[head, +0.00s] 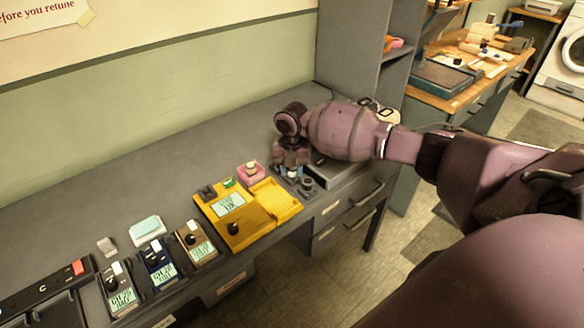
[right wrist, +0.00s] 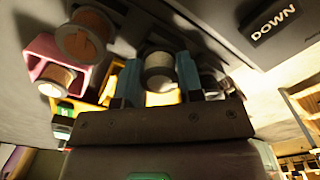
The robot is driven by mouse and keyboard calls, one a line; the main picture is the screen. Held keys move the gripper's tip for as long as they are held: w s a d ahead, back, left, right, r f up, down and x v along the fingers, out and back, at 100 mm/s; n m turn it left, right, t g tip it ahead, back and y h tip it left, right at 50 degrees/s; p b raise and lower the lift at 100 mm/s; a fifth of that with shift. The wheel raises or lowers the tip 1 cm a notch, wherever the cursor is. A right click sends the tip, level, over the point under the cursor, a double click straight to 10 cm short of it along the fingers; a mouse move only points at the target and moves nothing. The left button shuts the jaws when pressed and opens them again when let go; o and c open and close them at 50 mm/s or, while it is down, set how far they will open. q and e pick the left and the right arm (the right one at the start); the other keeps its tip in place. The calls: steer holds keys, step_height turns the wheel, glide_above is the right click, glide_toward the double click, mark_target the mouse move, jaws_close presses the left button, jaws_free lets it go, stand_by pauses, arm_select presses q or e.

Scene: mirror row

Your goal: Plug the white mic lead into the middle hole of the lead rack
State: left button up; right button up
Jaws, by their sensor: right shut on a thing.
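My right gripper (head: 291,170) points down over the far right part of the bench. In the right wrist view its blue fingers (right wrist: 160,80) are shut on a pale, ridged cylinder that looks like the white mic lead (right wrist: 159,66). My left gripper is not in view.
Several pedal-like boxes line the bench's left front. The back is clear.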

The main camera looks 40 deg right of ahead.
steer(key=shift+f, duration=0.15)
steer(key=o, duration=1)
step_height(320, 180, up, 10)
steer(key=shift+f+p, duration=0.25)
steer(key=shift+p, duration=0.4)
steer(key=shift+r, duration=0.7)
